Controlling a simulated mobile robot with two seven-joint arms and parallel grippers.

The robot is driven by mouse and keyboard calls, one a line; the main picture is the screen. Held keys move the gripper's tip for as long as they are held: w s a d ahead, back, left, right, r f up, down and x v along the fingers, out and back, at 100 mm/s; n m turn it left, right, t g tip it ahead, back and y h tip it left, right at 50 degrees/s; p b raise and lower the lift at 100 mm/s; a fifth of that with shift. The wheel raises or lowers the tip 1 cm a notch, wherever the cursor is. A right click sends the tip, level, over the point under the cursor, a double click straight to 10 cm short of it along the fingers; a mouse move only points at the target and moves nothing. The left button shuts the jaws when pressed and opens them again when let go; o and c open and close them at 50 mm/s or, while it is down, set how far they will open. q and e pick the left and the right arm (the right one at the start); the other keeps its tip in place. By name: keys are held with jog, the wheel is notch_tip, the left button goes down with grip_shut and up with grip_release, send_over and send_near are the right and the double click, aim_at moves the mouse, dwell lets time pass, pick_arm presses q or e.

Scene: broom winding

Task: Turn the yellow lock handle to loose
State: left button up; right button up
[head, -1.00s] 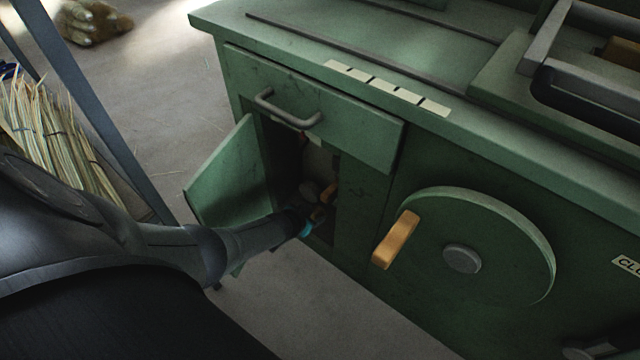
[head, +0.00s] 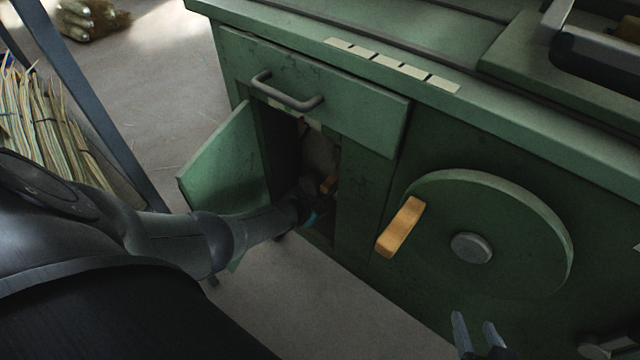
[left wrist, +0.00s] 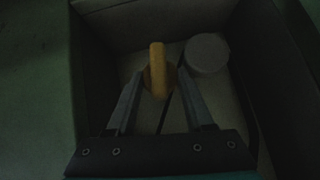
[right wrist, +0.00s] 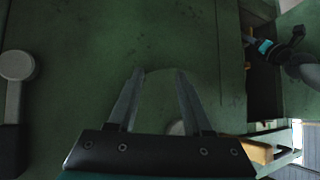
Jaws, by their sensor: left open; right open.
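The yellow lock handle (left wrist: 158,66) stands upright inside the dark open cabinet. In the left wrist view it lies between the two fingertips of my left gripper (left wrist: 160,76), which is open with a finger on either side; contact cannot be told.
A grey round knob (left wrist: 208,53) sits right of the handle. A large green wheel (head: 525,230) with a wooden crank grip (head: 400,227) stands to the right. Straw bundles (head: 45,135) lie left.

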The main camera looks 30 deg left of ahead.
pick_arm(q)
jog(key=shift+w+f+b, duration=0.45)
jog(key=shift+b, duration=0.2)
jog(key=shift+w+a+f+b, duration=0.1)
jog(key=shift+w+f+b, duration=0.15)
jog(key=shift+b, duration=0.15)
jog(key=shift+w+f, duration=0.1)
jog(key=shift+w, duration=0.05)
pick_arm(e)
jog(key=shift+w+a+r+t+y, duration=0.1)
jog(key=shift+a+r+t+y, duration=0.3)
jog(key=shift+a+t, duration=0.35)
jog(key=shift+w+a+r+t+y, duration=0.1)
jog(key=shift+a+r+t+y, duration=0.3)
jog(key=shift+a+t, duration=0.35)
jog(key=shift+w+a+r+t+y, duration=0.1)
jog(key=shift+a+r+t+y, duration=0.2)
jog(key=shift+a+t+y, duration=0.35)
jog(key=shift+t+h, duration=0.25)
jog(key=shift+t, duration=0.1)
pick_arm(q)
jog(key=shift+c, duration=0.2)
grip_shut()
